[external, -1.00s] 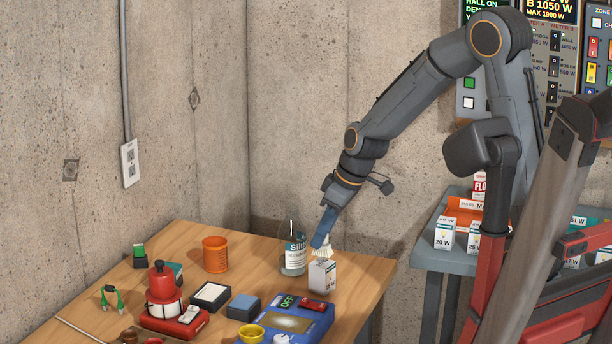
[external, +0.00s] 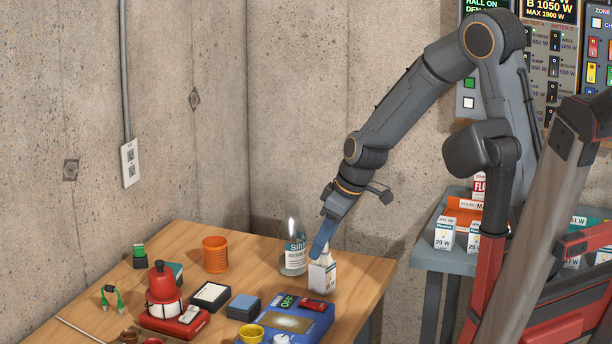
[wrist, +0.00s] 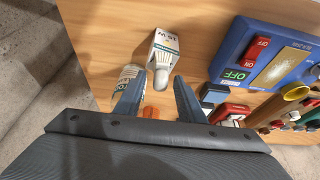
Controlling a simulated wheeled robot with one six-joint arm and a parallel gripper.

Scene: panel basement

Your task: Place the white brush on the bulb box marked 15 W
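The bulb box marked 15 W (external: 322,276) stands upright near the right end of the wooden table; its print shows in the wrist view (wrist: 165,42). The white brush (external: 328,255) is at the top of the box, partly hidden by my gripper in the external view. In the wrist view the pale rounded end of the brush (wrist: 161,77) overlaps the box. My gripper (external: 318,250) is low beside the brush. Its two blue fingers (wrist: 158,80) are apart, with visible gaps on both sides of the brush.
A clear labelled bottle (external: 293,250) stands close on the left of the box. A blue device with an OFF display (external: 300,318) lies in front. The table edge is close on the right.

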